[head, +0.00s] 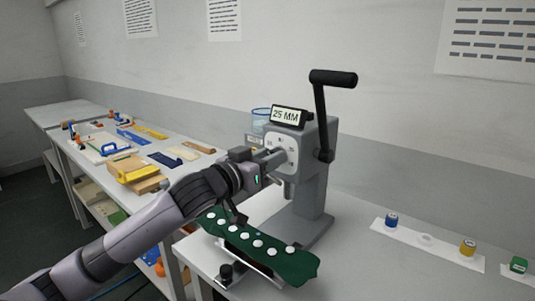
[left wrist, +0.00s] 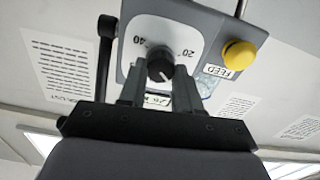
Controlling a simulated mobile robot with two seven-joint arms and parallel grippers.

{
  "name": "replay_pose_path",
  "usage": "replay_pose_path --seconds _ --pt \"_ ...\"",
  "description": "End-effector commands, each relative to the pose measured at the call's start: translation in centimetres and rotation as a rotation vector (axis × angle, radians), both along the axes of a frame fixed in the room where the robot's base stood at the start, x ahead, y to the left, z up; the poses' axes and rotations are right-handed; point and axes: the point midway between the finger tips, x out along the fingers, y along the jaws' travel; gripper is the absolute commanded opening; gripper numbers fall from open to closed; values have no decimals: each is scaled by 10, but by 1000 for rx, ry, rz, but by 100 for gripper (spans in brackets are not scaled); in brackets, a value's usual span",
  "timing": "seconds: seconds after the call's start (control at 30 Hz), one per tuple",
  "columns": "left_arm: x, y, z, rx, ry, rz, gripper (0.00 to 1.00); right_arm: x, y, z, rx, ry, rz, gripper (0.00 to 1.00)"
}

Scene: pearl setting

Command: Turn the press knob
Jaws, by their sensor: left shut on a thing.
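The grey press (head: 318,185) stands on the white table, with a sign reading 25 MM (head: 289,116) on top. My left gripper (head: 272,158) reaches its dial face (head: 291,147) from the left. In the left wrist view the dark round press knob (left wrist: 160,66) sits on a white dial (left wrist: 150,32) with the numbers 20 and 40 showing. The left gripper's two fingers (left wrist: 160,80) are at either side of the knob and shut on it. The fingers hide the knob in the head view. My right gripper is not in view.
A green strip with several white pearls (head: 262,248) lies below the press. A black crank handle (head: 333,78) rises at its right. A yellow FEED button (left wrist: 239,54) is beside the dial. Small spools (head: 467,247) stand at the right. A tool-covered bench (head: 110,170) is at the left.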

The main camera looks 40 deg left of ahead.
Motion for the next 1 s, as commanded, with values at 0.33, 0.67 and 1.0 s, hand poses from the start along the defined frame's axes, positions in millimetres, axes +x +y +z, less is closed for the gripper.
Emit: replay_pose_path --seconds 0.33,0.67,1.0 --pt "0 -1 2 318 -21 0 2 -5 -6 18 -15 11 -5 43" --pt "0 -2 1 609 -44 -1 2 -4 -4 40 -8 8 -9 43" --pt "0 -3 -1 802 -60 -2 2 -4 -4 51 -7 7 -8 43"
